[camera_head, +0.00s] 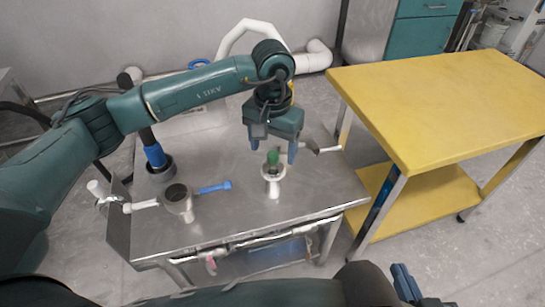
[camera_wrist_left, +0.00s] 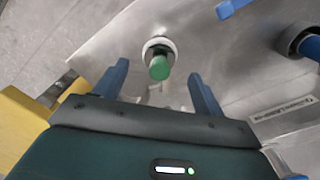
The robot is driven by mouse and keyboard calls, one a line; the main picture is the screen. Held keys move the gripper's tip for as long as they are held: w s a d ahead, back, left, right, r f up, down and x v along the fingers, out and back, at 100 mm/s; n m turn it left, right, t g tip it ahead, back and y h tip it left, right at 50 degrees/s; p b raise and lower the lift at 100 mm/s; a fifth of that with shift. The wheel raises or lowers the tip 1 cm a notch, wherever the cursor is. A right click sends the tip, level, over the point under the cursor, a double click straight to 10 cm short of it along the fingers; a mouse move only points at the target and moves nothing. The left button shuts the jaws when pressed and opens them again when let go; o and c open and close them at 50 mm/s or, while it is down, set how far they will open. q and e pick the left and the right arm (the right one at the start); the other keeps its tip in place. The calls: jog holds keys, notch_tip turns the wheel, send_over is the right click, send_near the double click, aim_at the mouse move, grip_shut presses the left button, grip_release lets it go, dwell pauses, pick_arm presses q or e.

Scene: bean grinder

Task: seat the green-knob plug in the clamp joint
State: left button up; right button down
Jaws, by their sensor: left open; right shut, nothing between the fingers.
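The green-knob plug (camera_head: 273,157) stands upright at the top of a pale round fitting (camera_head: 272,187) on the metal table, which may be the clamp joint. I cannot tell how deep the plug sits. In the left wrist view the green knob (camera_wrist_left: 159,68) shows in front of the fitting's white ring (camera_wrist_left: 151,44). My left gripper (camera_head: 273,153) points down over the knob, open, with one blue finger on each side and apart from it. It also shows in the left wrist view (camera_wrist_left: 158,72). My right gripper (camera_head: 407,285) is shut and empty at the bottom right, partly hidden.
On the metal table (camera_head: 235,225) are a grey cup-like piece with a white handle (camera_head: 177,195), a blue-handled tool (camera_head: 214,187) and a dark round holder with a blue part (camera_head: 155,157). A metal rod with a dark end (camera_head: 320,149) lies behind the fitting. A yellow table (camera_head: 440,105) stands right.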

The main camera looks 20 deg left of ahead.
aim_at(273, 155)
pick_arm(q)
notch_tip(273, 155, up, 9)
jog(key=shift+f, duration=0.2)
dwell(0.4)
